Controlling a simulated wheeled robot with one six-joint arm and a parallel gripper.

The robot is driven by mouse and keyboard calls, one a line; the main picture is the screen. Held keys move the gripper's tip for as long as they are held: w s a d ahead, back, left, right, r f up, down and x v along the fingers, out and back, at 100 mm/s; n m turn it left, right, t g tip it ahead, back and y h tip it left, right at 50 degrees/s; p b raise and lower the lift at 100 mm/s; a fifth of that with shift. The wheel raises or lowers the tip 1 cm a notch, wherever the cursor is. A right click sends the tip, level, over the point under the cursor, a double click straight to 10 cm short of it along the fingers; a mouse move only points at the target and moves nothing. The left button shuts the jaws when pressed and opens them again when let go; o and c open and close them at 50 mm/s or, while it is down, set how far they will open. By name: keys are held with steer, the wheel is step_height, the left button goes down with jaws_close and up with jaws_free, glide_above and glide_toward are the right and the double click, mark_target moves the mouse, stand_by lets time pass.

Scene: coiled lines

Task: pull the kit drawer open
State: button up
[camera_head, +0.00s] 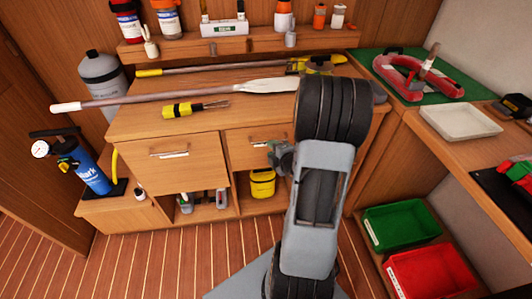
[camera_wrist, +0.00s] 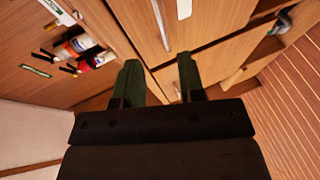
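A wooden cabinet holds a left drawer (camera_head: 185,175) and a smaller right drawer (camera_head: 240,153), each with a thin bar handle and a pale label. I cannot read which one is the kit drawer. A bar handle (camera_wrist: 160,22) and a white label (camera_wrist: 184,9) lie beyond the fingertips.
Paddles (camera_head: 190,91) and a yellow-black tool (camera_head: 180,109) lie on the cabinet top. A yellow tub (camera_head: 262,187) stands in the open shelf below. Green (camera_head: 400,222) and red (camera_head: 430,276) bins sit at right. The floor before the left drawer is clear.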

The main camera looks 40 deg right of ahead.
steer(key=s+d+f+n+t+b, duration=0.1)
steer(key=s+f+n+t+b, duration=0.2)
steer(key=s+f+t, duration=0.15)
steer(key=shift+t+y, duration=0.3)
steer(key=shift+t, duration=0.05)
steer(key=shift+w+d+r+b, duration=0.15)
steer(key=shift+w+r+b, duration=0.15)
steer(key=shift+w+b, duration=1.45)
steer(key=shift+w+d+r+b, duration=0.1)
steer(key=shift+w+r+b, duration=0.15)
steer(key=shift+w+b, duration=1.5)
steer(key=shift+w+d+r+b, duration=0.15)
steer(key=shift+w+r+b, duration=0.15)
steer(key=shift+w+b, duration=1.45)
steer(key=shift+w+p, duration=0.5)
steer(key=shift+p, duration=0.05)
steer(key=shift+c, duration=0.4)
jaws_close()
